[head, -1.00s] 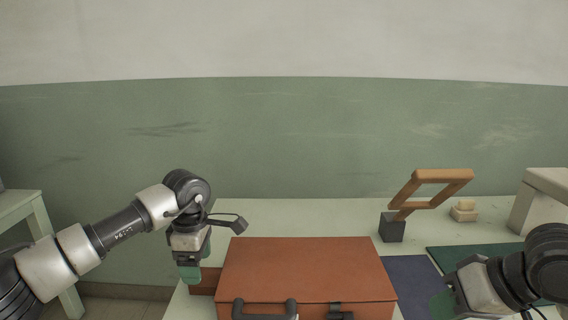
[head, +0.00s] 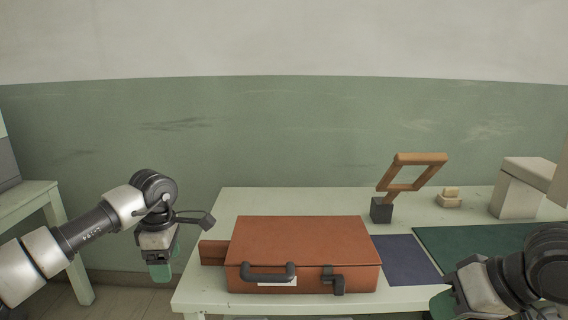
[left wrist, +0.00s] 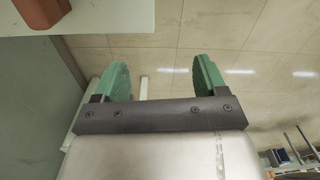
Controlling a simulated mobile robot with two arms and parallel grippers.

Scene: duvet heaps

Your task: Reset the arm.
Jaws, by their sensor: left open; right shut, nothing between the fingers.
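My left gripper (head: 160,268) hangs off the left end of the table, clear of everything on it. Its two green fingers stand apart with nothing between them in the left wrist view (left wrist: 162,82), over the tiled floor. My right gripper (head: 443,303) is at the lower right, over the front of the table. It is shut and empty, and its fingers are partly hidden by the wrist and the picture's edge.
A closed orange-brown case (head: 300,238) with a dark handle stands on the pale table (head: 420,215). A side table (head: 30,195) stands left.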

